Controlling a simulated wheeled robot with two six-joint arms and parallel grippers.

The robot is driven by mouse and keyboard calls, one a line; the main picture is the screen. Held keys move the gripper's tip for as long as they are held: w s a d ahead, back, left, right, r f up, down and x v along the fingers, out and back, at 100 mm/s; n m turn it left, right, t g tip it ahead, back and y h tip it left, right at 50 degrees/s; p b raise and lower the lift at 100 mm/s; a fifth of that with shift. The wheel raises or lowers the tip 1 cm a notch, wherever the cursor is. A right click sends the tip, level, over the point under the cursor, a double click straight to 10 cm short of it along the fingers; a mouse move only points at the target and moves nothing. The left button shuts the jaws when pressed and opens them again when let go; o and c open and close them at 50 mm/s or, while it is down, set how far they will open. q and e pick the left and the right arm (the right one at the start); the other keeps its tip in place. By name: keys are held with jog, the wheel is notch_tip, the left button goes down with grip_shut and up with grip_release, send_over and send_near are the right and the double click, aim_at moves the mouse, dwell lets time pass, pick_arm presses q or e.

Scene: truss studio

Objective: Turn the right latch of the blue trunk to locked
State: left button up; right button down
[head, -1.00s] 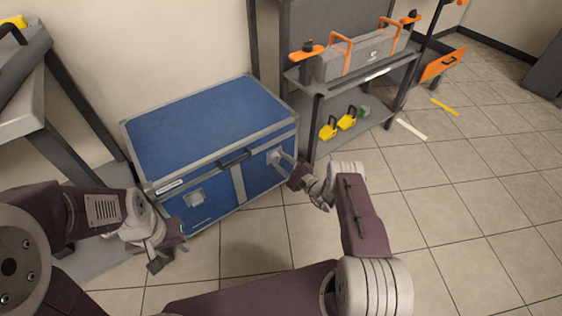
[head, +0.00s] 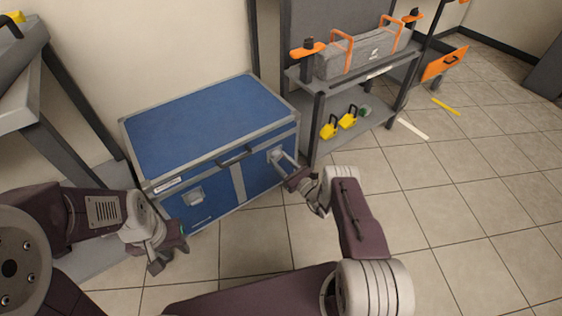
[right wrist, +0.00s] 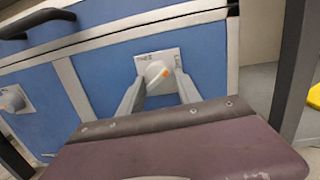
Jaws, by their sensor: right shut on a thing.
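The blue trunk (head: 205,125) stands closed on the floor against the wall, with grey metal edging. Its right latch (right wrist: 156,72) is a grey knob with an orange mark on a light square plate. My right gripper (right wrist: 160,82) is shut on this knob, one finger on each side of it. In the head view the right gripper (head: 285,165) reaches the trunk's front, and its fingers partly cover the latch. The left latch (head: 194,197) is free; it also shows in the right wrist view (right wrist: 12,99). My left gripper (head: 169,257) hangs empty and open, left of the trunk's front.
A dark handle (head: 235,157) is at the trunk's front edge between the latches. A grey table (head: 20,95) stands at left.

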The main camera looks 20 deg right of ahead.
jog(key=m, duration=0.4)
jog(key=shift+a+f+h, duration=0.1)
jog(key=shift+h, duration=0.2)
jog(key=shift+s+a+m+t, duration=0.1)
jog(key=shift+m+t, duration=0.3)
jog(key=shift+m, duration=1.6)
jog(key=c, duration=0.8)
grip_release()
jog(key=shift+c, duration=0.2)
